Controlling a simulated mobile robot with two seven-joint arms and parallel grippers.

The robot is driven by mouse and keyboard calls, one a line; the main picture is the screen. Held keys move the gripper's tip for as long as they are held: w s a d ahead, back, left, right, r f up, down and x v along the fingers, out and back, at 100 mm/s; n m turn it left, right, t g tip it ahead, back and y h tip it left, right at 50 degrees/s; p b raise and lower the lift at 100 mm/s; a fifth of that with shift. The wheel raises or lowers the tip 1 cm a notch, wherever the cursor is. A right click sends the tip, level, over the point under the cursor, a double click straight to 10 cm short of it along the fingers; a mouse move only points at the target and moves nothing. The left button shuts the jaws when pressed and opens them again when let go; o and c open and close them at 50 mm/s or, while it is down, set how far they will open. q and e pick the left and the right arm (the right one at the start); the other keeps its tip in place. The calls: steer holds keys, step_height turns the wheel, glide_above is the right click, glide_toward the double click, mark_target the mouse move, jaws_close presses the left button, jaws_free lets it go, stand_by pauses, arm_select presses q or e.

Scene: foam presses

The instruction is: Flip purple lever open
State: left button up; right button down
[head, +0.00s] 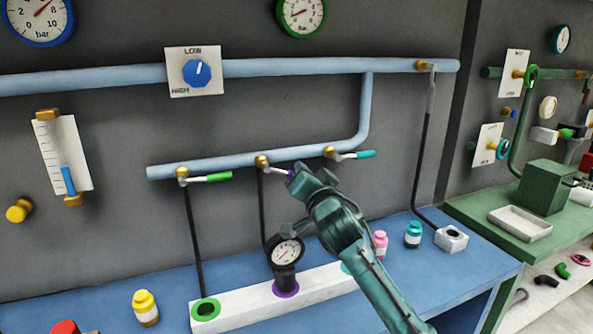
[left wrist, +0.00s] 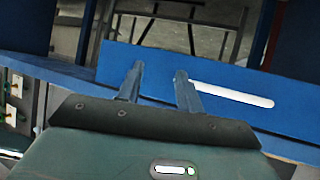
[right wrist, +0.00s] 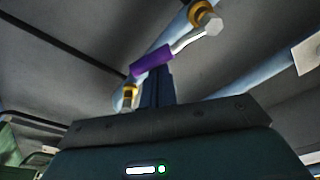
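The purple lever (right wrist: 152,62) is a silver arm with a purple grip on the middle brass valve (head: 262,162) of the lower blue pipe. In the head view it points right from the valve, and my right gripper (head: 293,176) covers most of its grip. In the right wrist view the fingers of my right gripper (right wrist: 158,84) are close together, with their tips right at the purple grip. I cannot tell whether the grip is between them or only touched. My left gripper (left wrist: 158,78) is open and empty, away from the panel.
A green lever (head: 212,178) is on the left valve and a teal lever (head: 357,155) on the right valve, close to my right gripper. Below, a black gauge (head: 286,255) stands on a white block (head: 245,309) on the blue bench (head: 110,310), beside small bottles.

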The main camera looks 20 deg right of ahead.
arm_select(q)
steer(key=shift+a, duration=0.25)
arm_select(e)
steer(key=shift+a+f+m+h, duration=0.1)
steer(key=shift+a+f+m, duration=0.15)
steer(key=shift+f+m, duration=0.5)
steer(key=shift+a+f+m+h, duration=0.1)
steer(key=shift+a+f+m, duration=0.3)
steer(key=shift+m, duration=0.6)
steer(key=shift+a+f+m+h, duration=0.1)
steer(key=shift+f+m, duration=0.65)
steer(key=shift+m, duration=0.1)
